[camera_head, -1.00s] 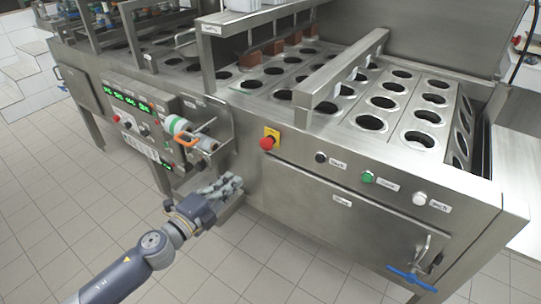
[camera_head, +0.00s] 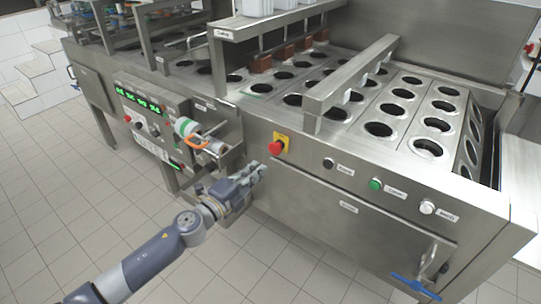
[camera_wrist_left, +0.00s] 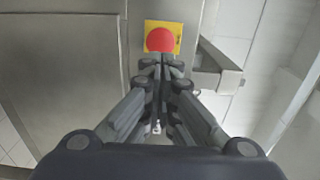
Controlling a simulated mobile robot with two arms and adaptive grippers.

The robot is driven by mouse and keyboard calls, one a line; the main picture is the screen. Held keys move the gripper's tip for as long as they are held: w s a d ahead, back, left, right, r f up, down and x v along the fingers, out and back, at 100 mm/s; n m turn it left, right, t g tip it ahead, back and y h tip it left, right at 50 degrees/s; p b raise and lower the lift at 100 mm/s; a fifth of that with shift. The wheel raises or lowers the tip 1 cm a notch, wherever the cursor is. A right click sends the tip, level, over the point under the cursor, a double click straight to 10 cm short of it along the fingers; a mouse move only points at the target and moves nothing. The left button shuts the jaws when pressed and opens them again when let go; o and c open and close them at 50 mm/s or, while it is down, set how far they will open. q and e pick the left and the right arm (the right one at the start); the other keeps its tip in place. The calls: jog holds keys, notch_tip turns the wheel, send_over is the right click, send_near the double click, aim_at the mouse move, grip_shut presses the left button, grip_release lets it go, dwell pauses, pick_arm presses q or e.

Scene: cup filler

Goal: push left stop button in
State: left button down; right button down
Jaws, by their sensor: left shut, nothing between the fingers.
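A red stop button (camera_head: 275,147) on a yellow plate is on the front of the steel machine. In the left wrist view the red button (camera_wrist_left: 160,40) is at the top centre, just beyond my fingertips. My left gripper (camera_head: 258,168) is shut and empty, below and slightly left of the button in the head view. In the wrist view its fingertips (camera_wrist_left: 162,64) overlap the lower edge of the yellow plate; I cannot tell whether they touch. The button stands out from its plate. My right gripper does not show.
Black (camera_head: 328,163), green (camera_head: 375,184) and white (camera_head: 427,207) buttons sit to the right. A control panel (camera_head: 150,115) with a smaller red knob (camera_head: 127,118) and a roller with an orange part (camera_head: 197,141) are to the left. A blue-handled valve (camera_head: 416,287) is low at right.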

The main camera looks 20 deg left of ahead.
aim_at(276, 152)
pick_arm(q)
jog(key=x, duration=0.7)
jog(key=shift+w, duration=0.1)
